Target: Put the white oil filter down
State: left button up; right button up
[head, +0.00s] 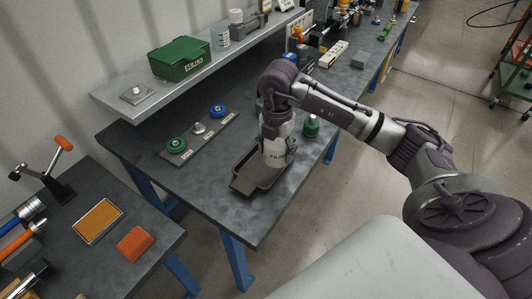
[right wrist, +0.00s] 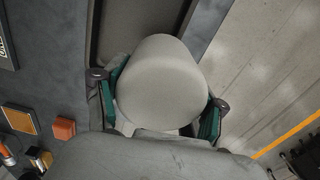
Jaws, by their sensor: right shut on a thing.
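The white oil filter (head: 276,154) is upright in the head view, with the word FILTER partly readable on its side. It is at the dark tray (head: 241,186) on the workbench; I cannot tell whether its base touches the tray. My right gripper (head: 277,122) comes down on it from above and is shut on it. In the right wrist view the pale round filter (right wrist: 160,82) sits between the two green-padded fingers (right wrist: 158,112). My left gripper is in neither view.
A shelf (head: 140,108) with a green box (head: 180,59) runs behind. The bench front is clear.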

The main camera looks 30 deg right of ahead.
send_over(265, 167)
notch_tip(265, 167, down, 3)
jog(key=shift+w+r+p, duration=0.15)
jog(key=shift+p, duration=0.15)
notch_tip(265, 167, down, 3)
jog(key=shift+f+p, duration=0.1)
jog(key=shift+p, duration=0.45)
jog(key=shift+f, duration=0.4)
jog(key=shift+f, duration=0.15)
jog(key=o, duration=1.1)
